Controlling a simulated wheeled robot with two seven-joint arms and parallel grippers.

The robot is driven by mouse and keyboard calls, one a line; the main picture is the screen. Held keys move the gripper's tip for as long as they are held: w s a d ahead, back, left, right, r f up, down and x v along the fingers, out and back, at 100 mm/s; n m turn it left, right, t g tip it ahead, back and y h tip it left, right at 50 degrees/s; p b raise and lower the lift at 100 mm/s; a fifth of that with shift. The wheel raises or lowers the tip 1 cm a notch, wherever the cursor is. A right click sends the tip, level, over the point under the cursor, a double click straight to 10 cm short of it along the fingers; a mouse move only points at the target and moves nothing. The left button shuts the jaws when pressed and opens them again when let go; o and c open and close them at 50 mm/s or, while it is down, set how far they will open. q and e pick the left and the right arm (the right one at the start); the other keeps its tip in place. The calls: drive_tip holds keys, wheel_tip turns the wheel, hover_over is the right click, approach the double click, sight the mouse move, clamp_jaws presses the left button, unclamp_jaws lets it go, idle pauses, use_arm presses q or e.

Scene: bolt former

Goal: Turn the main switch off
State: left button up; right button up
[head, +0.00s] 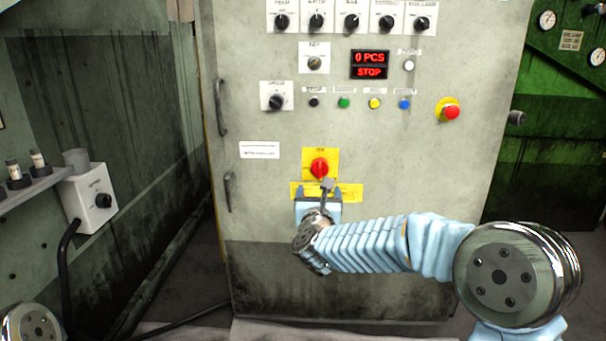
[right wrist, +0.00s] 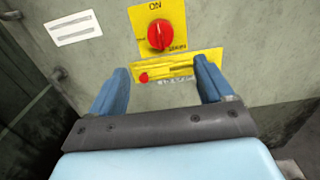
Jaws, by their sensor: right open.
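The main switch (head: 319,168) is a red rotary knob on a yellow plate on the grey cabinet front. It also shows in the right wrist view (right wrist: 160,35), with "ON" above it. Below it is a yellow strip (head: 351,192) with a slot and a small red dot in the wrist view. My right gripper (head: 322,190) is just below the knob. Its two blue fingers (right wrist: 163,82) are apart and empty, pointing at the panel, with the knob beyond and between them. I cannot tell how far the fingertips are from the panel. My left gripper is not in view.
The cabinet (head: 270,210) carries a red emergency button (head: 451,112), several small buttons and a display (head: 370,65) reading "0 PCS STOP". Two handles (head: 229,190) stick out at its left edge. A grey box (head: 90,198) with a black knob stands at left.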

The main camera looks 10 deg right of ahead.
sight(320, 172)
drive_tip(key=p+x, duration=0.2)
drive_tip(key=x, duration=1.1)
drive_tip(key=shift+d+f, duration=0.1)
drive_tip(key=c, duration=1)
